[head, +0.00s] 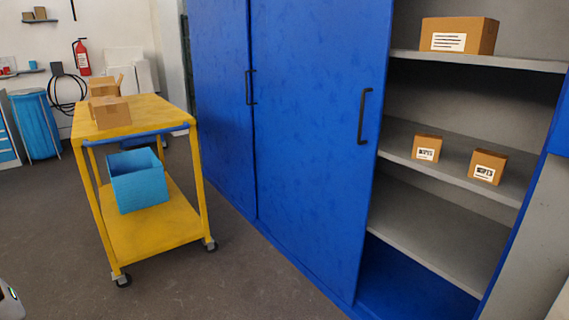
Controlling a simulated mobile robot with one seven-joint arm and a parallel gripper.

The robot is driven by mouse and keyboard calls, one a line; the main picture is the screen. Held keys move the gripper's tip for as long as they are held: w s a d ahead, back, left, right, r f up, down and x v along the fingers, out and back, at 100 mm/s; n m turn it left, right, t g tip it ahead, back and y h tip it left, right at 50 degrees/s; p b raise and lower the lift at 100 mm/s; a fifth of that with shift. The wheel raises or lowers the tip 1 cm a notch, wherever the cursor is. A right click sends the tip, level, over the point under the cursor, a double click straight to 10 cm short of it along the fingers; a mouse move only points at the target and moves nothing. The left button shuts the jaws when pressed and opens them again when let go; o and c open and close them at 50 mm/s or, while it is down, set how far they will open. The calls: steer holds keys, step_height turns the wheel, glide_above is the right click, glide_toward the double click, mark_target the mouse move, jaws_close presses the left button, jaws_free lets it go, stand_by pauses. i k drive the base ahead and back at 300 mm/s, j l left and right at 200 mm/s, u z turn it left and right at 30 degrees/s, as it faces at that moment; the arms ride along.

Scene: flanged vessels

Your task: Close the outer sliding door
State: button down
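A tall blue cabinet has sliding doors. The outer sliding door (308,150) is a blue panel with a black vertical bar handle (364,116) near its right edge. It stands to the left of an open section, so the shelves on the right are exposed. A second blue door panel (222,95) with its own black handle (249,87) is to its left, and the outer door's left edge meets it there. My gripper is not in view.
The open section has grey shelves (437,228) with several cardboard boxes (427,147). A yellow cart (150,238) on casters, carrying boxes and a blue bin (139,183), stands left of the cabinet. The floor (235,285) before the doors is clear.

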mark_target(328, 59)
steer(key=i+j, duration=0.4)
steer(key=i, duration=0.2)
steer(key=i+j, duration=0.4)
steer(key=i, duration=0.15)
steer(key=i+j, duration=0.35)
steer(key=i, duration=0.25)
steer(key=i+j, duration=0.4)
steer(key=i, duration=0.15)
steer(key=i+j, duration=0.4)
steer(key=i, duration=0.2)
steer(key=i+j, duration=0.1)
steer(key=i, duration=0.55)
